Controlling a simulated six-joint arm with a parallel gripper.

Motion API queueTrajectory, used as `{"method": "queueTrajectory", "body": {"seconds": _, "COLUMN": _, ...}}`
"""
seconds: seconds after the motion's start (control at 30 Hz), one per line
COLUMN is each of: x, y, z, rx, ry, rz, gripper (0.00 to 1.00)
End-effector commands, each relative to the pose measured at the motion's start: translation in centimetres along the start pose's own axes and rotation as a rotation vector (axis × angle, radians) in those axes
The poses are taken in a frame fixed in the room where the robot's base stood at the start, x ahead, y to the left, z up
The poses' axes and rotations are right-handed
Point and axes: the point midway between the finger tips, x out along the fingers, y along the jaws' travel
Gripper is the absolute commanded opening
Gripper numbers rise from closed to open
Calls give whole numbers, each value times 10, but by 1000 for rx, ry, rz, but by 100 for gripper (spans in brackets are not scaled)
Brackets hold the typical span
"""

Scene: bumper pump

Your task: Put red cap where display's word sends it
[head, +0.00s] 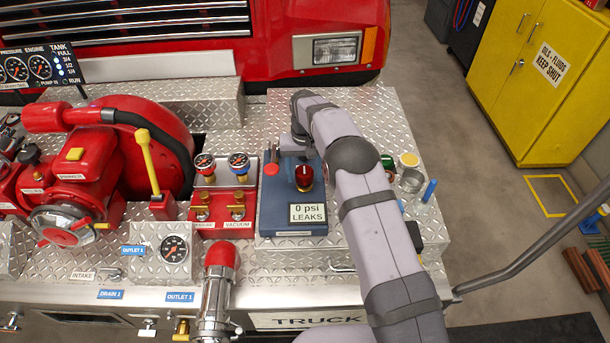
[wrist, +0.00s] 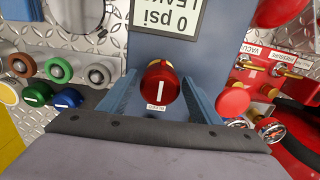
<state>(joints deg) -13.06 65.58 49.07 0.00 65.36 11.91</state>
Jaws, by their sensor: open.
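The red cap (head: 304,177) stands on the blue test block (head: 277,212). It also shows in the wrist view (wrist: 160,82), with a white stripe on its top. The block's display (head: 308,213) reads "0 psi LEAKS". My gripper (wrist: 160,85) is open, with one blue-grey finger on each side of the cap in the wrist view. I cannot tell whether the fingers touch it or how high they are above the block.
Gauges and valves (head: 220,200) are further left. To the right are a green cap (wrist: 37,93), a blue cap (wrist: 68,99) and several ringed fittings (wrist: 58,69). A red-topped outlet pipe (head: 220,253) rises at the front.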

Motion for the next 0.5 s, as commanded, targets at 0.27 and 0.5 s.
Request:
{"method": "queueTrajectory", "body": {"seconds": 0.27, "x": 0, "y": 0, "z": 0, "rx": 0, "ry": 0, "rz": 0, "gripper": 46}}
{"method": "queueTrajectory", "body": {"seconds": 0.5, "x": 0, "y": 0, "z": 0, "rx": -5, "ry": 1, "rz": 0, "gripper": 13}}
